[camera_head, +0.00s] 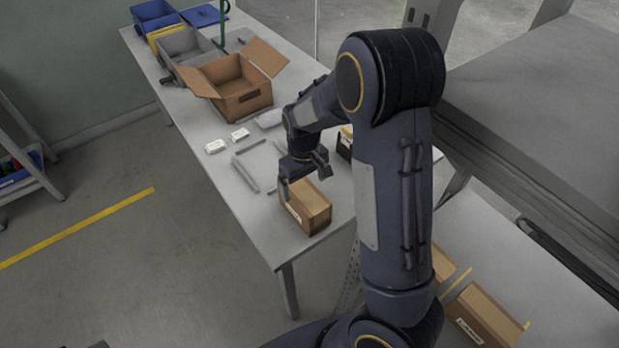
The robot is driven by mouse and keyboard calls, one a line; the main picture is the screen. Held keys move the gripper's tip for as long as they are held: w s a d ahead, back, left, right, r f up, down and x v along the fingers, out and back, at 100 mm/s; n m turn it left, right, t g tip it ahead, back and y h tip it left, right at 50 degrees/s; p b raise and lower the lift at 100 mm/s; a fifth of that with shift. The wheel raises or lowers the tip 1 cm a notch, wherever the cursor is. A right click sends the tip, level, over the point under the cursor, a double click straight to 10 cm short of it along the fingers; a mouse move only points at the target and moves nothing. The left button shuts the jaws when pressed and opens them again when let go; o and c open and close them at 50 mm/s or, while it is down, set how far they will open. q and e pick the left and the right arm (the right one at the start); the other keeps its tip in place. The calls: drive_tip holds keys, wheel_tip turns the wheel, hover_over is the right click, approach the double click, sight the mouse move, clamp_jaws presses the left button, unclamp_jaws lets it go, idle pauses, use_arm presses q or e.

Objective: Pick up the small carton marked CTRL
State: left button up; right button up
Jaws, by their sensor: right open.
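Two small white cartons lie on the table, one at the left (215,146) and one slightly behind it (240,134). Their print is too small to read, so I cannot tell which carton is marked CTRL. My right gripper (303,178) is open and points down over the near end of the table. It is above or beside a brown box (311,212) with a pale label on its side. I cannot tell whether they touch. The white cartons are farther back and left of the gripper. My left gripper is not in view.
On the table (235,209) stand an open cardboard box (240,102), grey, yellow and blue bins (156,17) behind it, and a grey bracket (245,173). My right arm hides part of the table's right side. Another brown box (480,315) lies at bottom right.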

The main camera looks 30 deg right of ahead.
sight(304, 192)
drive_tip(key=shift+w+d, duration=0.15)
drive_tip(key=shift+w, duration=0.1)
drive_tip(key=shift+s+f, duration=0.15)
drive_tip(key=shift+f, duration=0.1)
wheel_tip(304, 192, down, 7)
drive_tip(key=shift+r+p, duration=0.1)
drive_tip(key=shift+p, duration=0.4)
drive_tip(key=c, duration=1.4)
